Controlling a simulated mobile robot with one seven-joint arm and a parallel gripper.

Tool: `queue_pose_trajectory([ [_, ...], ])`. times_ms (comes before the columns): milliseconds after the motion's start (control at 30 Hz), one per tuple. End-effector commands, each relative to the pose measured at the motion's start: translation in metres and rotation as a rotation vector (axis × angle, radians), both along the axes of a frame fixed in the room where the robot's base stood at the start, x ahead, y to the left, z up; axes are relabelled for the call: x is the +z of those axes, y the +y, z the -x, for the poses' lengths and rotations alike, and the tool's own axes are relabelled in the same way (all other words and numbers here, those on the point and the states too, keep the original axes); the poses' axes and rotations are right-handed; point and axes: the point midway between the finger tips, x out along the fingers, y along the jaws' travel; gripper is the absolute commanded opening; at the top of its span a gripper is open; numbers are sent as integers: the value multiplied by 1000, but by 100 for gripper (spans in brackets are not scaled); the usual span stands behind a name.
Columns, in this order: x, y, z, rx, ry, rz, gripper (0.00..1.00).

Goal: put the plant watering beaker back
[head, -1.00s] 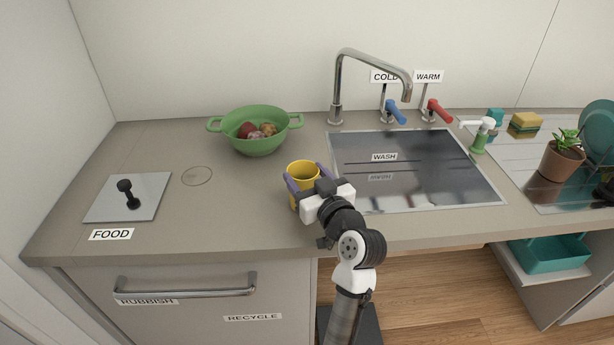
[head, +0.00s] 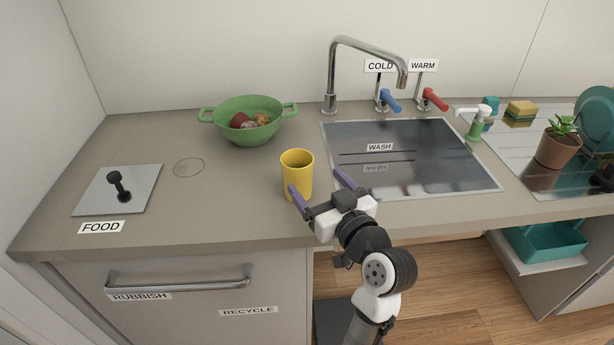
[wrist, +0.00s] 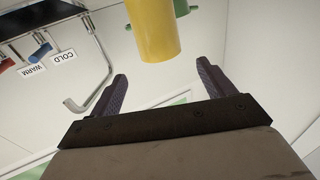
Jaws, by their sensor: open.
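The yellow beaker (head: 297,174) stands upright on the counter, left of the sink and in front of the green colander. My gripper (head: 321,187) is open and empty, just to the right and front of the beaker. The potted plant (head: 558,142) stands at the far right by the drying area.
A green colander (head: 247,128) of food sits behind the beaker. The covered sink (head: 410,165) lies to the right under the tap (head: 366,47). The counter between ring and beaker is clear.

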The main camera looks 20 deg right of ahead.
Motion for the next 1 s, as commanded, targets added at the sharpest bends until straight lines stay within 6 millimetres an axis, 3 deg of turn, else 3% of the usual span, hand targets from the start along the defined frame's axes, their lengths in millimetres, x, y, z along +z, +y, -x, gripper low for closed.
queue_pose_trajectory([
  [100, -2, -3, 22, -3, 0, 2, 81],
  [300, -1, -4, 40, 0, 0, 0, 81],
  [567, 0, -4, 42, 1, 0, 0, 81],
  [667, 6, 4, 33, 12, -15, 2, 81],
  [767, 24, 31, 6, 46, -70, 3, 81],
  [833, 46, 65, -18, 84, -138, 2, 81],
  [900, 73, 110, -41, 133, -225, -7, 81],
  [1000, 116, 184, -56, 213, -370, -34, 81],
])
